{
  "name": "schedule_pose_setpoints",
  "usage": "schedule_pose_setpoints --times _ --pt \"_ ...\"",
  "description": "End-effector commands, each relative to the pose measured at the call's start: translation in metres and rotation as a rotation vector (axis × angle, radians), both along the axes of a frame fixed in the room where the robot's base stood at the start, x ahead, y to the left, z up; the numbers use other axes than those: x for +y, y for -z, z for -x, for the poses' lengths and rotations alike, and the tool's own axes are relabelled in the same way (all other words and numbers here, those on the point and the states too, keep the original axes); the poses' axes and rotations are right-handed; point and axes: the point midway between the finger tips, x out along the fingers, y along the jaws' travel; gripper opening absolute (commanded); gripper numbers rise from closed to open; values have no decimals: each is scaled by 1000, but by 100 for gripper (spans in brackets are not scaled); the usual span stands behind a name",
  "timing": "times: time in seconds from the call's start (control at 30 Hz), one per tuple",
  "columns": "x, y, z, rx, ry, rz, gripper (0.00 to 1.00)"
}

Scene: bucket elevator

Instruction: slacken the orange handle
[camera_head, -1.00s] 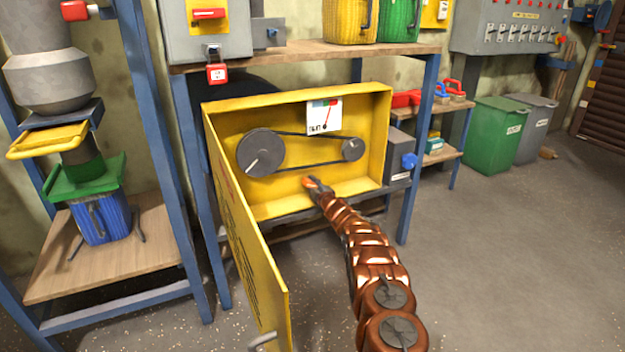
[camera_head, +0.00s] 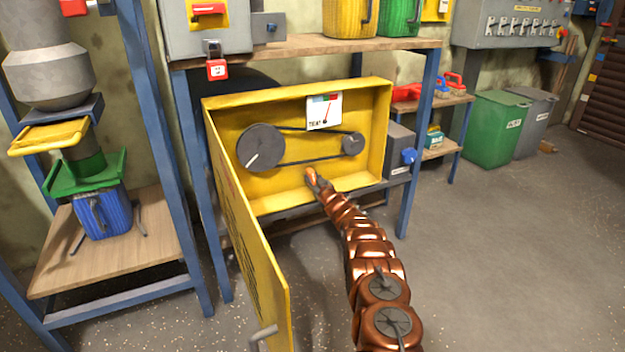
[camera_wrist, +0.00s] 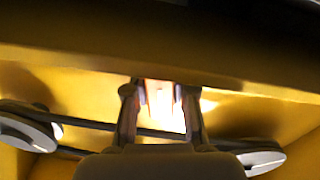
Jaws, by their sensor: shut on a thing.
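The orange handle (camera_head: 311,174) shows at the tip of my arm, low in the open yellow box (camera_head: 286,196). My gripper (camera_head: 314,181) is shut on it. In the wrist view the two fingers of my gripper (camera_wrist: 160,112) stand on either side of a bright, washed-out piece (camera_wrist: 163,105), which looks like the handle. Behind it a dark belt (camera_head: 307,163) runs between a large grey pulley (camera_head: 261,148) and a small one (camera_head: 353,145). A gauge card (camera_head: 324,111) with a red needle is on the box's back wall. The handle's lower part is hidden by my gripper.
The yellow door (camera_head: 246,240) of the box hangs open at the left, towards me. Blue shelf posts (camera_head: 418,150) flank the box. A red padlock (camera_head: 217,69) hangs above it. The floor at the right is clear.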

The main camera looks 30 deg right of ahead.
Motion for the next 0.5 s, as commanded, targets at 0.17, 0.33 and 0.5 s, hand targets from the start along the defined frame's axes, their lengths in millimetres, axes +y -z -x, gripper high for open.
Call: schedule_pose_setpoints --times 0.17,0.33,0.5 --pt "-1 0 0 -9 2 -112 0" --pt "-1 0 0 -15 2 -184 0" --pt "-1 0 0 -19 2 -224 0"
